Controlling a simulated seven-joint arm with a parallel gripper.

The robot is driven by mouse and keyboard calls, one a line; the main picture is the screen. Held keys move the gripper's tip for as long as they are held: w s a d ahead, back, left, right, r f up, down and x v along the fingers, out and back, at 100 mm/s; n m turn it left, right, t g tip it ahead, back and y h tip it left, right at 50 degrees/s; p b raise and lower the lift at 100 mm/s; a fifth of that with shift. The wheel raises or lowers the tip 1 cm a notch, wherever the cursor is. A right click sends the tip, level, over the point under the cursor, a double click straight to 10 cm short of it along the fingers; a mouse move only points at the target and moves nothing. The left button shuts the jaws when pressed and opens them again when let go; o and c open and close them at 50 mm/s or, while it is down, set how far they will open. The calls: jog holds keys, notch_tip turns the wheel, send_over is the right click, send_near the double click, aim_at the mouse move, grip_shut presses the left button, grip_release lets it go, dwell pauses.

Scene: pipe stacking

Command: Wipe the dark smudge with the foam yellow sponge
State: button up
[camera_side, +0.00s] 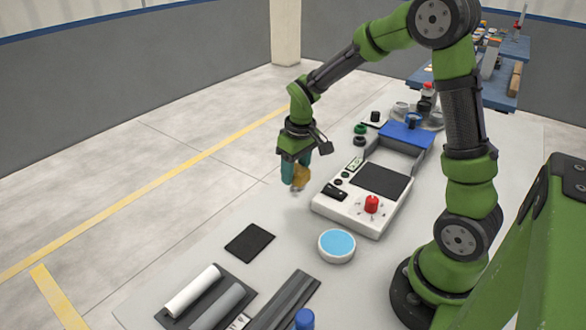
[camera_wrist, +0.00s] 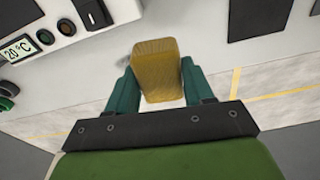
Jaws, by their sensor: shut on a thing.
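My gripper (camera_side: 294,172) has teal fingers and is shut on the yellow sponge (camera_side: 300,177), left of the white device. In the wrist view the sponge (camera_wrist: 157,68) is a brownish-yellow block between both fingers of my gripper (camera_wrist: 158,84). The sponge is low over the pale table; I cannot tell whether it touches the surface. A small greyish patch shows just below the sponge in the side view, but I cannot tell whether it is the dark smudge or a shadow. No smudge is clear in the wrist view.
The white device (camera_side: 335,205) with a red knob (camera_side: 371,204) stands close on the right. A black square pad (camera_side: 250,242), a blue-topped round dish (camera_side: 337,245) and a tray with pipes (camera_side: 192,290) lie nearer the camera. A blue bin (camera_side: 408,134) stands behind.

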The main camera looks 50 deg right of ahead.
aim_at(288, 196)
jog(key=w+d+f, duration=0.1)
jog(key=w+d, duration=0.2)
jog(key=d, duration=0.7)
jog(key=shift+n, duration=0.6)
jog(key=shift+w+f, duration=0.15)
jog(key=shift+f, duration=1.55)
jog(key=shift+w+f, duration=0.1)
jog(key=shift+f, duration=1.6)
jog(key=shift+a+f, duration=0.6)
jog(key=shift+c, duration=0.3)
jog(key=shift+a, duration=3.4)
jog(key=shift+d, duration=4.05)
notch_tip(288, 196, up, 8)
jog(key=shift+r, duration=0.15)
